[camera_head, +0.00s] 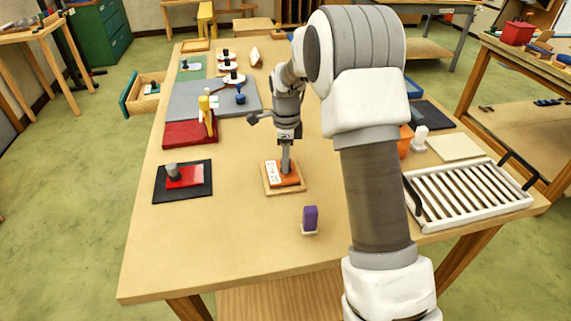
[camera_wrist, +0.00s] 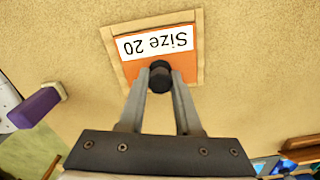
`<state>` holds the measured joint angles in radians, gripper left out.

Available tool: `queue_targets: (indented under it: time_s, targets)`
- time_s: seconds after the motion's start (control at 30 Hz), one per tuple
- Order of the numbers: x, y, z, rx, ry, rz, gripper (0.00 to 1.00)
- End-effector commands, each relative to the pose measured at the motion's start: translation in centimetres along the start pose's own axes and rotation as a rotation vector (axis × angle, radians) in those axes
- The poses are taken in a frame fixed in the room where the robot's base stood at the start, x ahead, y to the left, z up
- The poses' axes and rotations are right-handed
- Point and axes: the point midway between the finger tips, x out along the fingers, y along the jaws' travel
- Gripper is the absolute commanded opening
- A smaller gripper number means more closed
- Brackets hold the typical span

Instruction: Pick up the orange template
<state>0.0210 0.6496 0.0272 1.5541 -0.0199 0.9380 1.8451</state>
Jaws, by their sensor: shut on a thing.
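The orange template (camera_head: 289,179) lies on a tan square board (camera_head: 269,189) near the middle of the table. In the wrist view the template (camera_wrist: 131,68) carries a white label reading "Size 20", upside down, and has a dark round knob (camera_wrist: 160,77). My gripper (camera_head: 286,165) points down over the template. In the wrist view the fingers of my gripper (camera_wrist: 160,92) are shut on the knob from both sides. The template still appears to sit within the rim of the board (camera_wrist: 120,73); any small gap beneath it cannot be told.
A purple block on a pale base (camera_head: 310,219) stands in front, to the right. A red template on a black mat (camera_head: 186,177) lies to the left. A white slatted rack (camera_head: 470,190) is at the right. Bare tabletop (camera_head: 230,240) lies in front.

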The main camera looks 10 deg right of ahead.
Motion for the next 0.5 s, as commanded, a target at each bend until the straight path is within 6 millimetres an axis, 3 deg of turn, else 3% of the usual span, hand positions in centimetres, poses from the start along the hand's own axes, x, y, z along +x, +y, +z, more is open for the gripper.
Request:
queue_targets:
  time_s: [0.17, 0.5]
  targets:
    - [-3.0, -0.1, 0.0, 0.001, 0.000, -0.005, 0.00]
    - [-6.9, 3.1, -5.9, 0.004, 0.001, -0.002, 0.00]
